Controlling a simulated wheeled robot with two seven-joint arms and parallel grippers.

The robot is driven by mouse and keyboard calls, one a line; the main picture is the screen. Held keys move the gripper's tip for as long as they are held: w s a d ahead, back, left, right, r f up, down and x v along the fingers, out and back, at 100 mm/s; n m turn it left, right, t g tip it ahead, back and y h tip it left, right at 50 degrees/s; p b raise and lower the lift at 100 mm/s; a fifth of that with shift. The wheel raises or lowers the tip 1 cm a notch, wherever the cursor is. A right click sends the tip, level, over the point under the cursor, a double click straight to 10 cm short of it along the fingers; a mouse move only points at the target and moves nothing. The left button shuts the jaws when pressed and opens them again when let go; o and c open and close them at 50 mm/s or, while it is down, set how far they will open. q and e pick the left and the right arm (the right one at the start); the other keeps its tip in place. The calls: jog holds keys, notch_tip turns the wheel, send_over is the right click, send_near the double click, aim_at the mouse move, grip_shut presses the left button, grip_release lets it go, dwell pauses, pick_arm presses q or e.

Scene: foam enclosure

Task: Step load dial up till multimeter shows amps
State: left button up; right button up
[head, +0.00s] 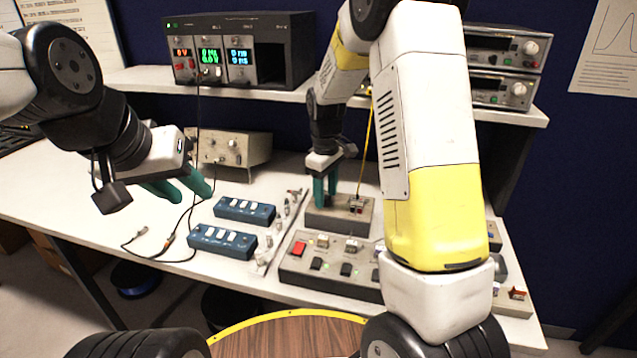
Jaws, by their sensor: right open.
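The rack of meters (285,48) stands on the shelf, with a red, a green and a blue lit display; the digits are too small to read surely. Which one is the multimeter I cannot tell. A small grey box (357,226) sits on the bench with a yellow lead and connectors on top. My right gripper (325,192) points down, open, with its teal fingertips at the left part of this box; any dial there is hidden by the fingers. My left gripper (182,190) is open and empty above the bench at left, away from the box.
Two blue switch boxes (221,241) lie left of centre. A grey control panel (324,269) with a red button and switches is in front, partly behind my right arm. A beige instrument (230,148) stands behind. Black leads cross the bench at left.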

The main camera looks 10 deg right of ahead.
jog(key=shift+f, duration=0.1)
grip_shut()
jog(key=shift+m, duration=0.3)
jog(key=m, duration=0.3)
jog(key=shift+m, duration=0.3)
jog(key=shift+w+m, duration=0.1)
jog(key=shift+m, duration=2.2)
grip_release()
